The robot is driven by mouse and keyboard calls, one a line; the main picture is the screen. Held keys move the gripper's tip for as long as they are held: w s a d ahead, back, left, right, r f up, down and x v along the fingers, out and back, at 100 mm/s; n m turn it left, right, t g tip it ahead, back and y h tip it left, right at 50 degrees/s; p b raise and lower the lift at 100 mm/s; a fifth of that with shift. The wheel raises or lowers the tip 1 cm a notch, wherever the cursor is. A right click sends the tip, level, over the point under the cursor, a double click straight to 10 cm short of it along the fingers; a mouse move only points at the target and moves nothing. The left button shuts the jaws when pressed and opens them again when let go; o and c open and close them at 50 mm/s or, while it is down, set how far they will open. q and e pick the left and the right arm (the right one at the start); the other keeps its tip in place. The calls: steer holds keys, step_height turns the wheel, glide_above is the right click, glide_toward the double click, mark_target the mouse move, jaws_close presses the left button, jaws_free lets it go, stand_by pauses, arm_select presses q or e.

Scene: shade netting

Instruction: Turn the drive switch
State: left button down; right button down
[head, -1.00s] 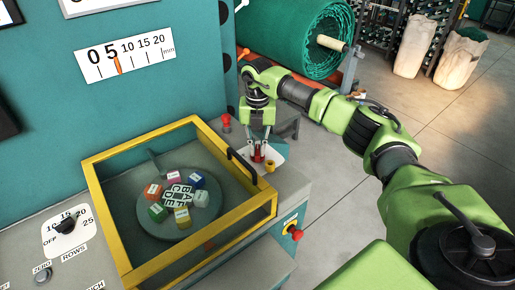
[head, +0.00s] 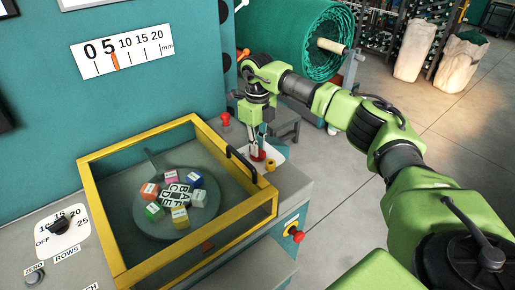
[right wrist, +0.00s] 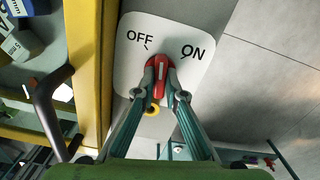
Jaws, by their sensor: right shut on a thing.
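The drive switch is a red knob (right wrist: 158,68) with a white line, on a white plate (right wrist: 190,30) marked OFF and ON. In the right wrist view its line points roughly between the two marks. My right gripper (right wrist: 157,90) is shut on the knob, one finger on each side. In the head view my right gripper (head: 258,152) points down at the knob at the back right corner of the machine top. The fingers hide part of the knob there. My left gripper is not in view.
A yellow-framed guard (head: 110,240) with a dark handle (head: 241,163) stands close left of the switch, over a disc with coloured blocks. A red push button (head: 297,236) is on the machine's side. A green net roll (head: 290,40) stands behind.

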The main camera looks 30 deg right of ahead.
steer(key=n, duration=0.3)
steer(key=shift+n+b, duration=0.3)
steer(key=shift+r+n, duration=0.1)
steer(key=shift+n, duration=1.5)
steer(key=c, duration=2.1)
jaws_free()
step_height(320, 180, up, 12)
